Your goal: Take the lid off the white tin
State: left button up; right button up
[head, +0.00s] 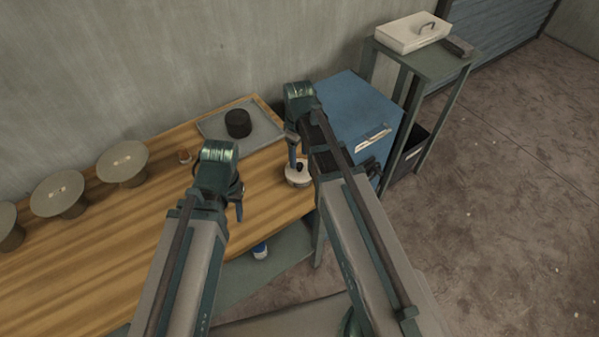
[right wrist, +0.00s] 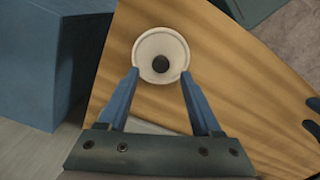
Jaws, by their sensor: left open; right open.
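The white tin (head: 298,179) stands on the wooden bench near its right end, partly hidden by my right arm. In the right wrist view the tin (right wrist: 147,49) shows from above with its lid on and a dark round knob (right wrist: 160,63) in the middle. My right gripper (right wrist: 160,74) is open, its two blue fingers spread on either side of the tin's near edge. I cannot tell whether they touch it. My left gripper (head: 239,208) is open and empty over the front part of the bench, left of the tin.
A grey tray (head: 262,134) with a dark round block (head: 238,123) lies at the back of the wooden bench (head: 120,225). Several round-topped stands (head: 122,162) line the left. A blue cabinet (head: 350,110) stands close on the right. A white case (head: 412,32) sits on a side table.

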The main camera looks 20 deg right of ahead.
aim_at(299, 165)
pick_arm(q)
notch_tip(299, 165, down, 4)
jog(key=b, duration=0.3)
pick_arm(e)
notch_tip(299, 165, down, 4)
jog(key=shift+s+r, duration=0.1)
jog(key=shift+s, duration=0.05)
pick_arm(q)
jog(key=shift+r, duration=0.1)
pick_arm(e)
grip_shut()
